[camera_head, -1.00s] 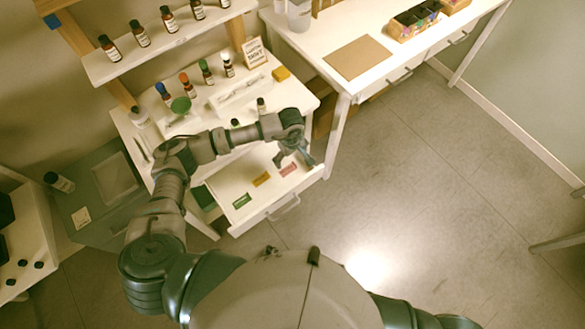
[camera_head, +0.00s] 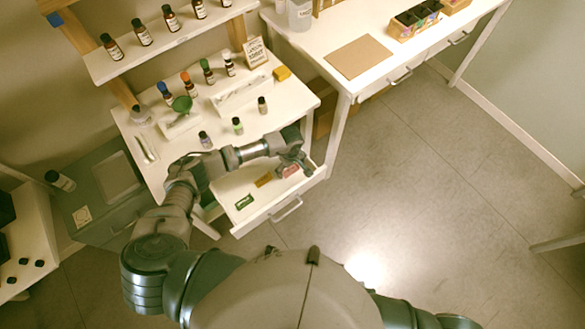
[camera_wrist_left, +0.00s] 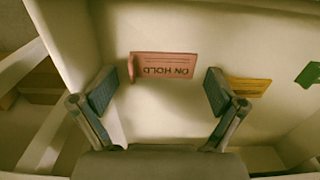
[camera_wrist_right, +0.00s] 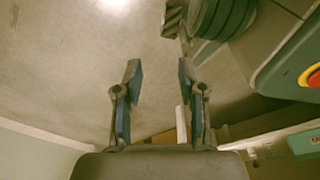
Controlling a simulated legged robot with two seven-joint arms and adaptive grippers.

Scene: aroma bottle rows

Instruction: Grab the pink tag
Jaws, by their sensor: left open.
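The pink tag (camera_wrist_left: 165,66), printed "ON HOLD", lies in the open drawer (camera_head: 262,213). In the left wrist view it sits between and beyond the two fingertips of my left gripper (camera_wrist_left: 160,88), which is open and empty. In the head view the pink tag (camera_head: 291,171) is partly hidden by my left gripper (camera_head: 297,166), which hangs over the drawer's right part. A yellow tag (camera_head: 264,180) and a green tag (camera_head: 244,202) lie left of it. My right gripper (camera_wrist_right: 158,90) is open and empty, with floor beyond its fingers.
The white bench (camera_head: 160,170) above the drawer carries several small bottles, a green funnel (camera_head: 182,104) and a tray. A shelf (camera_head: 165,45) of brown bottles stands behind. A desk (camera_head: 300,50) stands to the right. The floor in front of the drawer is clear.

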